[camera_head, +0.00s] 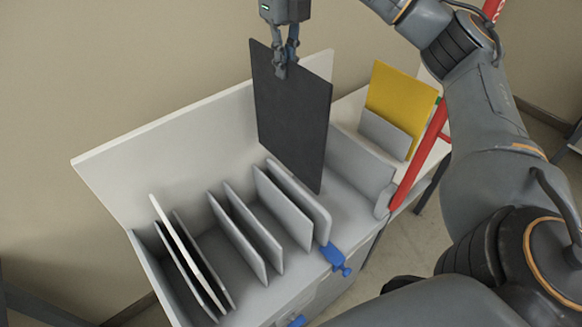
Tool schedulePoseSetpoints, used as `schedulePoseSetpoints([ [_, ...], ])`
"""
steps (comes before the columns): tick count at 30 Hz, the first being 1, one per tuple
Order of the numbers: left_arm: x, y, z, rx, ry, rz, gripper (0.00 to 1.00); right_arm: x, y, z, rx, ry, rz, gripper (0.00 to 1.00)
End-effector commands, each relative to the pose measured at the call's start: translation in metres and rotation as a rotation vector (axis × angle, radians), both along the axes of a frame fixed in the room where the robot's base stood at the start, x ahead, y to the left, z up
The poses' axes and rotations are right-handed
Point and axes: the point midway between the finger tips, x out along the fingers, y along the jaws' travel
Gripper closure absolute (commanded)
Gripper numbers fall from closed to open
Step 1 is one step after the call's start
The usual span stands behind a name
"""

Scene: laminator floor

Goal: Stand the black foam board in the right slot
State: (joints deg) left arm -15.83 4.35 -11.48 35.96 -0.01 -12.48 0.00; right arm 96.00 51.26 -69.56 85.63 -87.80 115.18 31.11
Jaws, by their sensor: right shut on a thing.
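The black foam board (290,125) hangs upright from my right gripper (285,68), which is shut on its top edge. The board's lower end is at the right part of the grey slotted rack (350,180), between a pair of dividers on its left and a grey panel on its right. I cannot tell whether its bottom edge touches the rack floor. A white board (180,245) stands tilted in a slot at the left end of the rack. My left gripper is not in view.
Several grey dividers (240,230) split the rack, and a tall pale back panel (180,140) rises behind them. Blue clamps (335,258) sit at the front edge. A yellow board (400,95) stands at the right behind a small grey plate, near a red bar (415,160).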

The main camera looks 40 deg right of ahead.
Motion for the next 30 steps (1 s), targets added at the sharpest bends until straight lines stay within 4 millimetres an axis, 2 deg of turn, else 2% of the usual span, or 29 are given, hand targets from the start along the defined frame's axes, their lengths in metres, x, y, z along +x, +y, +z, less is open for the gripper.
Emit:
schedulePoseSetpoints([
  [1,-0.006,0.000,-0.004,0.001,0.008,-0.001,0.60,-0.001,0.000,-0.014,0.001,0.006,0.001,1.00],
  [6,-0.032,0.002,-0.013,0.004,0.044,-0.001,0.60,-0.002,0.000,-0.053,0.001,0.007,0.001,1.00],
  [10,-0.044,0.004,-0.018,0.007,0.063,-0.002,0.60,-0.002,0.000,-0.082,0.001,0.007,0.001,1.00],
  [14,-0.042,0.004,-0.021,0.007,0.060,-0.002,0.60,-0.002,0.000,-0.110,0.002,0.006,0.001,1.00],
  [22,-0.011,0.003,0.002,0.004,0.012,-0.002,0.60,-0.003,-0.001,-0.177,-0.002,0.007,-0.001,1.00],
  [27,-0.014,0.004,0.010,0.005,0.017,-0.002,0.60,-0.002,0.000,-0.212,0.000,0.004,0.001,1.00],
  [30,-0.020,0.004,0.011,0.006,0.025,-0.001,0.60,-0.001,0.000,-0.222,0.000,0.001,0.000,1.00],
])
